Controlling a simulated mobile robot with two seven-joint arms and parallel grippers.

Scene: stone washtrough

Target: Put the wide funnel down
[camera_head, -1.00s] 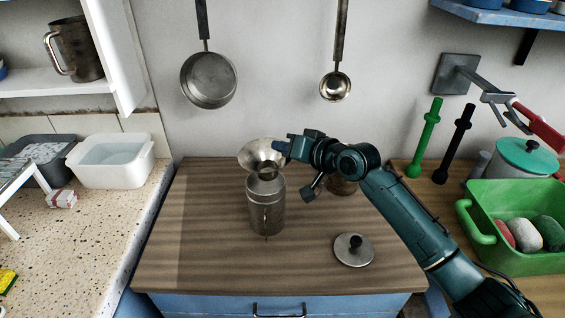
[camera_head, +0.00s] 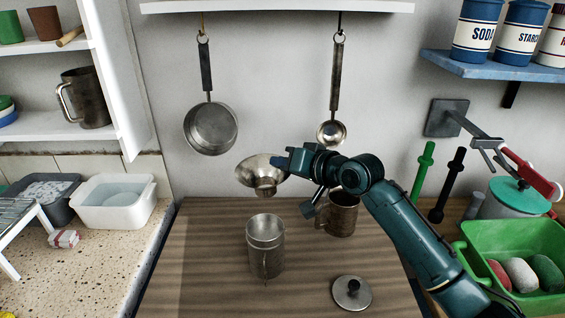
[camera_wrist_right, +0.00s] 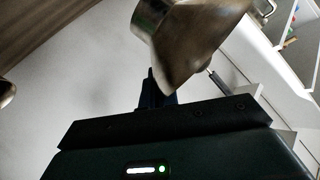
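The wide funnel (camera_head: 258,170) is metal, with a broad flared mouth and a short spout. My right gripper (camera_head: 287,163) is shut on its rim at the right side and holds it in the air. The spout shows above and behind the open metal can (camera_head: 266,250), apart from it. In the right wrist view the funnel (camera_wrist_right: 195,35) fills the top middle, and the fingers (camera_wrist_right: 156,92) meet it, partly hidden. My left gripper is not in view.
A brown metal mug (camera_head: 341,215) stands behind my right arm. A round lid with a black knob (camera_head: 351,292) lies at the front right of the wooden top (camera_head: 200,260). The wood left of the can is clear. A pan (camera_head: 210,128) and ladle (camera_head: 331,133) hang behind.

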